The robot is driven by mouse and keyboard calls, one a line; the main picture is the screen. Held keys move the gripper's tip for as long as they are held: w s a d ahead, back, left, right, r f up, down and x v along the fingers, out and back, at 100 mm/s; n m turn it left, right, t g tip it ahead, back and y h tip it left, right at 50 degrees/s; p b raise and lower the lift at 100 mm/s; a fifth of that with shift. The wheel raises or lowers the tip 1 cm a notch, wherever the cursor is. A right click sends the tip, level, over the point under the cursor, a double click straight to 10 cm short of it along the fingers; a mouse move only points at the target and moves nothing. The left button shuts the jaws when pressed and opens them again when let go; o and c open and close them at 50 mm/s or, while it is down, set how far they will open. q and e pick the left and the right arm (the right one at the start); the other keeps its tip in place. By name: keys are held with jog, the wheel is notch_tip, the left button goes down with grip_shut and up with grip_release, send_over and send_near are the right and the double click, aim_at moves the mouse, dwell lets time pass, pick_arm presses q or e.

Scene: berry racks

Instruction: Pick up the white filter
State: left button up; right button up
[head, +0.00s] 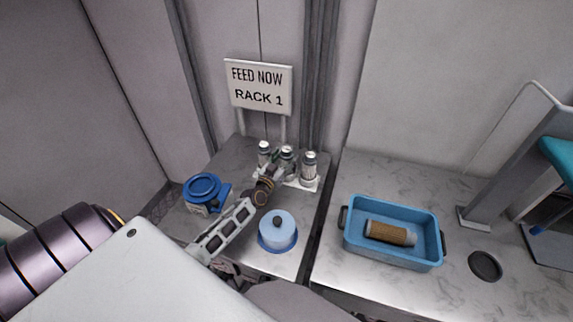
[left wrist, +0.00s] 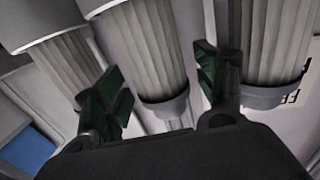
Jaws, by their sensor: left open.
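Three white pleated filters with grey caps stand in a row on a small white rack (head: 314,187): a left one (head: 263,149), a middle one (head: 287,152) and a right one (head: 309,168). My left gripper (head: 275,166) reaches to the middle filter and hides its lower part. In the left wrist view, the open green-padded fingers of my left gripper (left wrist: 160,85) stand on either side of the middle filter (left wrist: 146,45), with gaps visible. The other two filters (left wrist: 62,68) (left wrist: 268,45) stand outside the fingers. My right gripper is not in view.
A sign (head: 259,87) reading "FEED NOW RACK 1" stands behind the rack. A blue tray (head: 351,239) at right holds a brown cylinder (head: 388,233).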

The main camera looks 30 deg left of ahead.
aim_at(287, 149)
pick_arm(q)
jog(key=shift+w, duration=0.65)
jog(key=shift+c, duration=0.2)
jog(key=c, duration=1)
jog(key=shift+r, duration=0.1)
notch_tip(287, 149, up, 8)
jog(key=p, duration=0.2)
jog(key=shift+r+p, duration=0.1)
jog(key=shift+p, duration=0.2)
jog(key=shift+r, duration=0.85)
jog(key=shift+r, duration=0.1)
